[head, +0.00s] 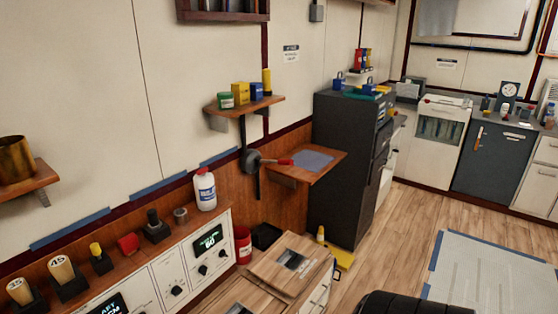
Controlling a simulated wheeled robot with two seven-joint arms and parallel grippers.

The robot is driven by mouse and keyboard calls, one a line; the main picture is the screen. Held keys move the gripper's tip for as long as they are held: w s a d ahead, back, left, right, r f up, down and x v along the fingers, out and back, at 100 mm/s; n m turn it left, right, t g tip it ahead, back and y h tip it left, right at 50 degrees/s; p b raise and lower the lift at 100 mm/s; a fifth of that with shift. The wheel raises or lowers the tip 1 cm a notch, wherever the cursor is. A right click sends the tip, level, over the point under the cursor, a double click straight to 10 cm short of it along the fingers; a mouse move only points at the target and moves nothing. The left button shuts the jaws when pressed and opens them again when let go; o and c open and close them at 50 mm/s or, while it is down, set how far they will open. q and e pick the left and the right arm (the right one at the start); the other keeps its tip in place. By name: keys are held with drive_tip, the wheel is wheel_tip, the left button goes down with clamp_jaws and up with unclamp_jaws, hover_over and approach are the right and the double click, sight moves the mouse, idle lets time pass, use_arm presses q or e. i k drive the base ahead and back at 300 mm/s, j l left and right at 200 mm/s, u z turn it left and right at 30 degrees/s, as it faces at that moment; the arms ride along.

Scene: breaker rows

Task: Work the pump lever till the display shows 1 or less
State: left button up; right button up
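A lever with a red handle (278,162) sticks out to the right from a dark round wall unit (251,161) on a vertical bar; it looks roughly level. A small display (208,239) on the white console front shows green digits that look like 60. A second display (108,306) at the lower left is cut off by the picture edge, its text only partly readable. I cannot tell for certain which display belongs to the lever. Neither of my grippers is in the head view.
A wooden shelf (325,166) with a blue-grey mat sits right of the lever. The console top (130,262) carries a white bottle (205,189), a black knob (154,226) and other handles. A dark cabinet (342,165) stands behind.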

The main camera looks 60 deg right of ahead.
sight(281, 162)
drive_tip(key=z, duration=1.75)
